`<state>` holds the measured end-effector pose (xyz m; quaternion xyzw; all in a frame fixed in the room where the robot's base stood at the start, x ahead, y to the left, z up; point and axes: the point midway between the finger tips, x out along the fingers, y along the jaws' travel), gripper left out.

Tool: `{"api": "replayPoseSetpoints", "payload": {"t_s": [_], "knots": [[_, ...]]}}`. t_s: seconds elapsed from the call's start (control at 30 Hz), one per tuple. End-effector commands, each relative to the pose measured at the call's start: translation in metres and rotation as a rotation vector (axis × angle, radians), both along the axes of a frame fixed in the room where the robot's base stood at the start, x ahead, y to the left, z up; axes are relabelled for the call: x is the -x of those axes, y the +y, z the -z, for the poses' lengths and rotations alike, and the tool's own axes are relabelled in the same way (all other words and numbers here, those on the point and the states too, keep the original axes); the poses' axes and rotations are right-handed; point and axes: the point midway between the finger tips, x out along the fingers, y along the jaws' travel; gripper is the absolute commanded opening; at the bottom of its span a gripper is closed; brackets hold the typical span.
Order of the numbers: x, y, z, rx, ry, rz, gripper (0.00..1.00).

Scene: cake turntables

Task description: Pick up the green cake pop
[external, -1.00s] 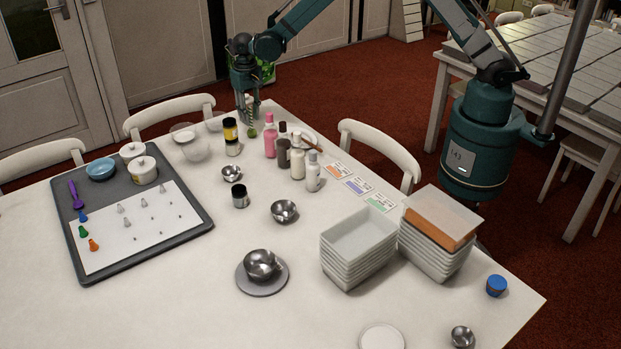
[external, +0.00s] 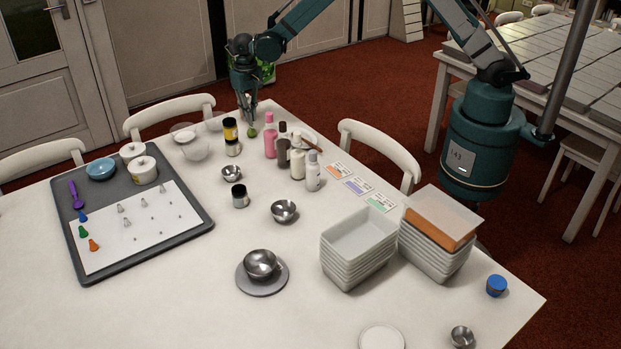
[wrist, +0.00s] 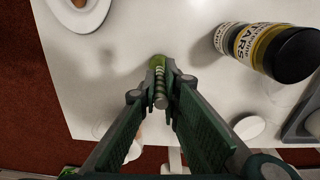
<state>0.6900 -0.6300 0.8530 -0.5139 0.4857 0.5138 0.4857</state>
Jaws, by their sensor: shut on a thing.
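The green cake pop (external: 252,132) is a small green ball at the far end of the white table in the external view. In the wrist view the green ball (wrist: 157,62) shows just beyond the fingertips, with a striped stick (wrist: 160,88) running back from it between the fingers. My gripper (external: 248,117) points down over it and is shut on the stick; its fingertips (wrist: 160,92) close in from both sides. The ball appears at table height, but I cannot tell whether it touches the table.
A yellow-and-black jar (wrist: 270,48) stands close by, right of the gripper in the wrist view. A plate (wrist: 80,12) lies at the upper left there. A pink bottle (external: 269,136) and other bottles stand beside the cake pop. The table's far edge is near.

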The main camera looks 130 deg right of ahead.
Motion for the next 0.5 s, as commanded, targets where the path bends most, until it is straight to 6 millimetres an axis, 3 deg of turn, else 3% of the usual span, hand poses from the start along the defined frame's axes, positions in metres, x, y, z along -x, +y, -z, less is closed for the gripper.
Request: {"api": "replayPoseSetpoints", "payload": {"t_s": [0.27,0.5], "knots": [[0.0,0.0,-0.005,0.0,0.0,0.0,0.0],[0.0,0.0,-0.029,0.0,0.0,0.0,0.0]]}}
